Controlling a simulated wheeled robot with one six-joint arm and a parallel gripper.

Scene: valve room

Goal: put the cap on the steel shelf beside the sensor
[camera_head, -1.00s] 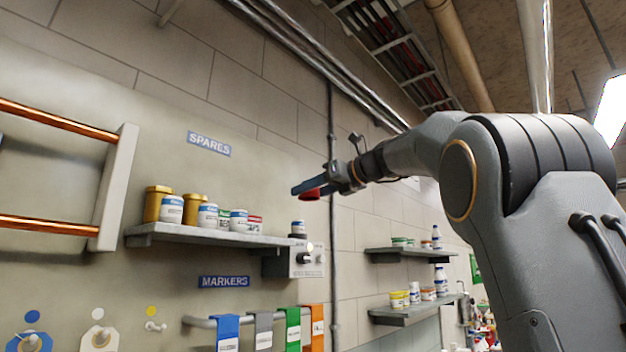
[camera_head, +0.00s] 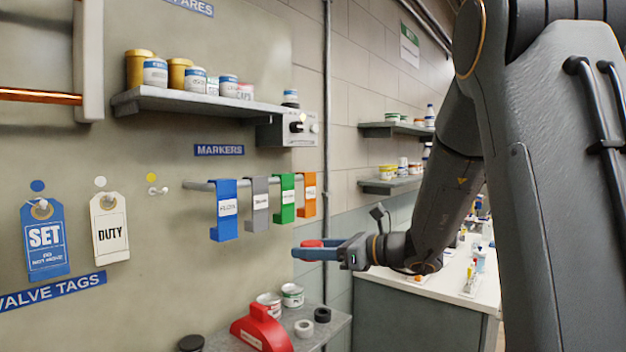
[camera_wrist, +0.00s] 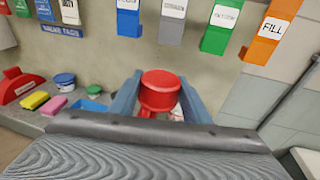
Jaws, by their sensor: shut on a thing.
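A red cap (camera_head: 312,243) is held between the blue fingers of my gripper (camera_head: 300,251). In the wrist view the round red cap (camera_wrist: 160,92) sits between both fingertips (camera_wrist: 158,98), with its flat top facing up. My gripper is in the air below the hanging markers and above the lower grey shelf (camera_head: 338,326), touching neither. That shelf carries a red block (camera_head: 262,330), white jars (camera_head: 292,295) and small rings (camera_head: 322,315). I cannot tell which thing is the sensor.
The upper SPARES shelf (camera_head: 200,102) holds several jars, with a grey knob box (camera_head: 285,130) at its right end. Coloured markers (camera_head: 223,210) hang from a rail. A white counter (camera_head: 440,284) stands at right.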

